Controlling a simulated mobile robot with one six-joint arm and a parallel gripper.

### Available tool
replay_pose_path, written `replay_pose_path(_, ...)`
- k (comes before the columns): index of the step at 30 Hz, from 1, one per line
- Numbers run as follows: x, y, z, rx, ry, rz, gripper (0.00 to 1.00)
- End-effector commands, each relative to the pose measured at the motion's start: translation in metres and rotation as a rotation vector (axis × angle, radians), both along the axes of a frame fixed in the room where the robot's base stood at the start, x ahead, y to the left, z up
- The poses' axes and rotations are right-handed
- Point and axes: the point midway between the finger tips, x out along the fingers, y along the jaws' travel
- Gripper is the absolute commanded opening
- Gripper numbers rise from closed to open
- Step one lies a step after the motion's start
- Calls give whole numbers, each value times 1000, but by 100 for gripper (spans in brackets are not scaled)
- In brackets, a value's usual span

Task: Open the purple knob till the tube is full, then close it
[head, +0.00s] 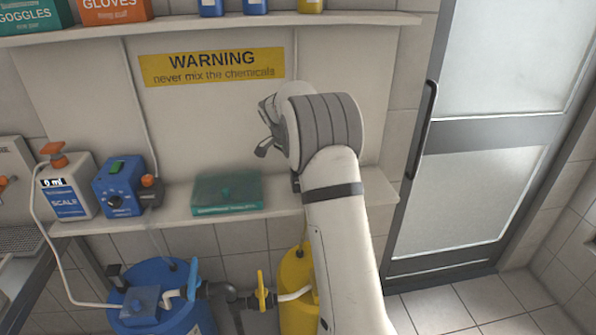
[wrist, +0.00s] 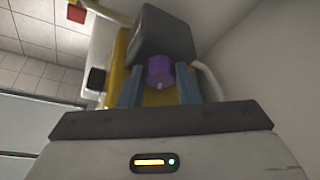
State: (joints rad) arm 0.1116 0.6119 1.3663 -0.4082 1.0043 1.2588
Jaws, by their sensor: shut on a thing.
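The purple knob (wrist: 160,70) shows in the wrist view, under a dark grey block (wrist: 163,38). My gripper (wrist: 160,86) has its two blue fingers on either side of the knob and is shut on it. In the head view my arm covers the area around the knob, and the knob is not visible there. I cannot make out the tube or its fill level in either view.
Blue (head: 170,275) and yellow (head: 297,285) containers with valves stand below. A door (head: 465,150) is at right.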

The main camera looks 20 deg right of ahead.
Motion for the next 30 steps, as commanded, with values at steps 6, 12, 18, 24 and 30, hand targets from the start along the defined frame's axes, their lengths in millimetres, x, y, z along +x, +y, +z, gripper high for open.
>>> replay_pose_path(6,-2,-2,-3,0,-3,190,8)
replay_pose_path(12,-4,-3,-1,0,-3,339,8)
replay_pose_path(18,-4,-4,0,0,-2,440,8)
replay_pose_path(24,-5,-4,1,-1,-1,496,8)
replay_pose_path(30,-5,-4,1,-1,-1,513,8)
